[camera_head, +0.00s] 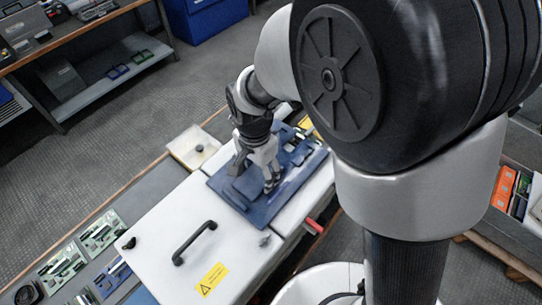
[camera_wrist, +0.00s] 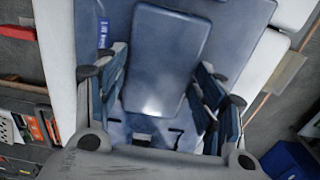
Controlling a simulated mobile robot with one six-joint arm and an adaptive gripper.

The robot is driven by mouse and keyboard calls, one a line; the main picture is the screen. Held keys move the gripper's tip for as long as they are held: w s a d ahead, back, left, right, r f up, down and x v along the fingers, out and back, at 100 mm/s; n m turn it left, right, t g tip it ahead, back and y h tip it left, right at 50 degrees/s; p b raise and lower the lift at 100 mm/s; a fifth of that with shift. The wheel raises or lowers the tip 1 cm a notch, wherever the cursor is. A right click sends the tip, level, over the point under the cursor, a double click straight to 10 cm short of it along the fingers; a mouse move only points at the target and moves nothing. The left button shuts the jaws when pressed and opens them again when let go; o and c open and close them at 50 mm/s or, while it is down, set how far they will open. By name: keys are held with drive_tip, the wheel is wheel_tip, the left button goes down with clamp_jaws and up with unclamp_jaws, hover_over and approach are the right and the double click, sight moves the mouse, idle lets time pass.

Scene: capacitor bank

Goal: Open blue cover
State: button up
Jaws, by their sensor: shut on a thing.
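The blue cover (camera_head: 226,187) lies flat on top of the white cabinet in the head view. In the wrist view, its smooth, raised rectangular part (camera_wrist: 163,58) stands between my fingers. My gripper (camera_head: 271,183) points down onto the blue cover; in the wrist view (camera_wrist: 162,85) a finger lies along each side of the raised part. My gripper is shut on the blue cover. The exact contact of the fingertips is hard to see. The cover looks closed, with no visible gap below it. My arm hides part of its right side in the head view.
A white lid (camera_head: 150,222) with a black handle (camera_head: 194,242) and a yellow warning label (camera_head: 212,280) lies left of the blue cover. A small white tray (camera_head: 178,153) stands behind. Circuit boards (camera_head: 62,268) lie at lower left. A red part (camera_head: 313,226) sticks out at the cabinet's front.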

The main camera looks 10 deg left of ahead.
drive_tip(key=shift+s+a, duration=0.3)
drive_tip(key=shift+s, duration=0.2)
drive_tip(key=o, duration=1.5)
wheel_tip(320, 180, up, 12)
drive_tip(key=shift+d, duration=0.15)
